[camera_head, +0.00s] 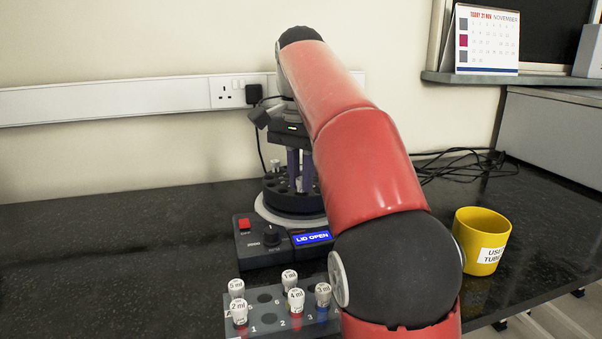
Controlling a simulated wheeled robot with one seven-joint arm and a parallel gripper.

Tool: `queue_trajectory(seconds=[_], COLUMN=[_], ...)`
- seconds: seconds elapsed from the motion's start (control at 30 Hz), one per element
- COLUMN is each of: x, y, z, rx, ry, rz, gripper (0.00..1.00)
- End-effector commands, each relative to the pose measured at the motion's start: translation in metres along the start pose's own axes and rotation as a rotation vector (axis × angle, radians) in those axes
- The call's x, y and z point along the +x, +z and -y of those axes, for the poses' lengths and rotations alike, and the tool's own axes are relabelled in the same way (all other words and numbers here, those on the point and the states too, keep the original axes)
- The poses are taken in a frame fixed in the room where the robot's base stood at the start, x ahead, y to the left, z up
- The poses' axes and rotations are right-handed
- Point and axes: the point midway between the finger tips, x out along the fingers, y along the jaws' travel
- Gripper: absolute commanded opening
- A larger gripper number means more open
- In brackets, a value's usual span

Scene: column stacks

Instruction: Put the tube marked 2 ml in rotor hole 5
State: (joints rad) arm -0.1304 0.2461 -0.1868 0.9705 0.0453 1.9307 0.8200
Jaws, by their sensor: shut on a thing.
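My gripper (301,184) is over the rotor (293,203) of the centrifuge, fingers pointing down. It is shut on a small pale thing, seemingly a tube, low between the fingers; its marking cannot be read. I cannot tell whether it is in a hole, and hole numbers are not legible.
The centrifuge's display (312,238) reads LID OPEN. A yellow cup (481,241) with a partly hidden label stands at the right. Black cables (455,163) lie behind it. My red arm hides the rotor's right side and part of the rack. The left bench is clear.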

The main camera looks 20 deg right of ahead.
Motion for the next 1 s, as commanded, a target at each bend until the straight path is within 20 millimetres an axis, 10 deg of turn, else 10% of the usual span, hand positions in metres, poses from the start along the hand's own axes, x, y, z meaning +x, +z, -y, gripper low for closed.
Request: queue_trajectory(seconds=[0.27,0.3,0.47,1.0], x=[0.0011,0.0011,0.0011,0.0012], y=[0.0001,0.0000,0.0000,-0.0001], z=[0.0001,0.0000,0.0001,0.0001], rx=[0.000,0.000,0.000,0.000], ry=[0.000,0.000,0.000,0.000], rz=[0.000,0.000,0.000,0.000], gripper=[0.00,0.18,0.39,0.55])
